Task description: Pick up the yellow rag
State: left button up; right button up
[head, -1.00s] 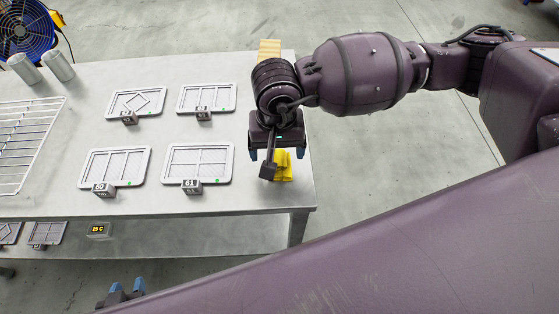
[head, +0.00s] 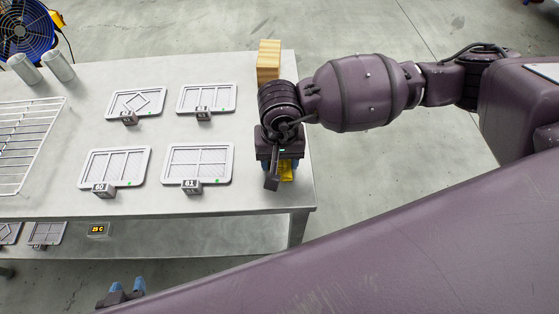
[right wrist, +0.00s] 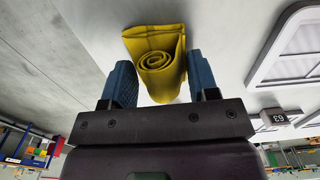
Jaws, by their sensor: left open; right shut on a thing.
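The yellow rag (head: 287,172) is a rolled cloth at the right end of the table, mostly hidden under my right gripper in the head view. In the right wrist view, the roll (right wrist: 158,62) sits between the two blue fingers with its spiral end facing the camera. My right gripper (right wrist: 160,82) is shut on it. The frames do not clearly show whether the rag touches the tabletop. My left gripper (head: 121,292) is open and empty at the bottom of the head view, in front of the table and away from the rag.
The table (head: 240,85) bears several grey framed panels with number tags, including 61 (head: 197,165). A wooden block (head: 268,60) stands behind my right gripper. A wire rack (head: 25,140), two metal cylinders (head: 59,66) and a blue fan (head: 25,30) are at the left.

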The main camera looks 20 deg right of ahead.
notch_tip(320, 180, up, 20)
jog(key=shift+p, duration=0.4)
dwell(0.3)
